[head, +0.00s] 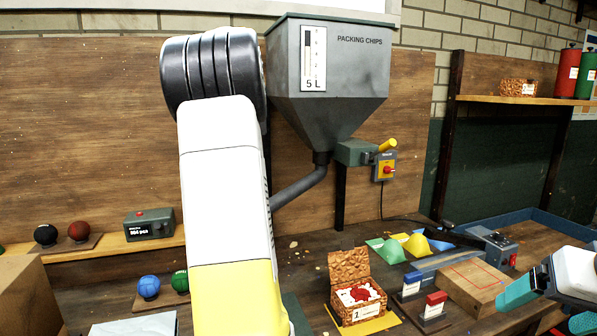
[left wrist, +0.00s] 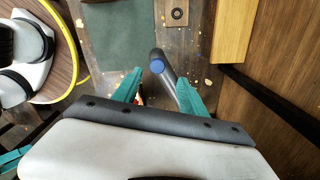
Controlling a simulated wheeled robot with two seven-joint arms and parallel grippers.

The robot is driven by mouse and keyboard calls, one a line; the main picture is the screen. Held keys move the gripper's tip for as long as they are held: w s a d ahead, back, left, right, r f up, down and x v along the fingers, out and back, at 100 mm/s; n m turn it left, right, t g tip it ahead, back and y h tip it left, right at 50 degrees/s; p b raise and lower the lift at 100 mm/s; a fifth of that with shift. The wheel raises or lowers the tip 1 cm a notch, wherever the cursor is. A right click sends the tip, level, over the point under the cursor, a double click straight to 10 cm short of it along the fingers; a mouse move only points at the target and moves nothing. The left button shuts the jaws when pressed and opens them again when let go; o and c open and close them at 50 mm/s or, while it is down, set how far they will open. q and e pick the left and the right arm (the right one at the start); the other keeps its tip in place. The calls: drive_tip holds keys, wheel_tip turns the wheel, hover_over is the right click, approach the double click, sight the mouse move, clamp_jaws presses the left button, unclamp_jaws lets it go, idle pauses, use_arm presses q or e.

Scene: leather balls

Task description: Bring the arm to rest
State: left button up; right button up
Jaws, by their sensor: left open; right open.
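My left arm, white and yellow, rises through the middle of the head view and hides part of the bench; its gripper does not show there. In the left wrist view my left gripper (left wrist: 160,78) has its teal fingers apart, with nothing seen held. A grey pipe with a blue end (left wrist: 157,66) shows between the fingers; I cannot tell whether they touch. My right gripper (head: 546,307) is at the right edge of the head view, open and partly cut off, right of the wooden block (head: 470,287).
A grey hopper (head: 335,75) with a slanting spout (head: 300,187) stands behind my left arm. A wicker box (head: 349,265) with red contents, red and blue stamps (head: 434,303), and coloured wedges (head: 388,250) crowd the bench. Balls (head: 148,286) and a scale display (head: 149,225) are left.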

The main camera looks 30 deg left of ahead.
use_arm(q)
drive_tip(key=s+d+f+n+t, duration=0.2)
drive_tip(key=s+d, duration=0.3)
drive_tip(key=d, duration=0.5)
drive_tip(key=s+d+f+n+t+h, duration=0.1)
drive_tip(key=s+d+f+n, duration=0.3)
drive_tip(key=d, duration=0.6)
drive_tip(key=s+d+f+n+t+h, duration=0.1)
drive_tip(key=s+d+f+n+t, duration=0.2)
drive_tip(key=d, duration=0.7)
drive_tip(key=s+n, duration=0.2)
drive_tip(key=s, duration=0.1)
drive_tip(key=shift+d, duration=0.35)
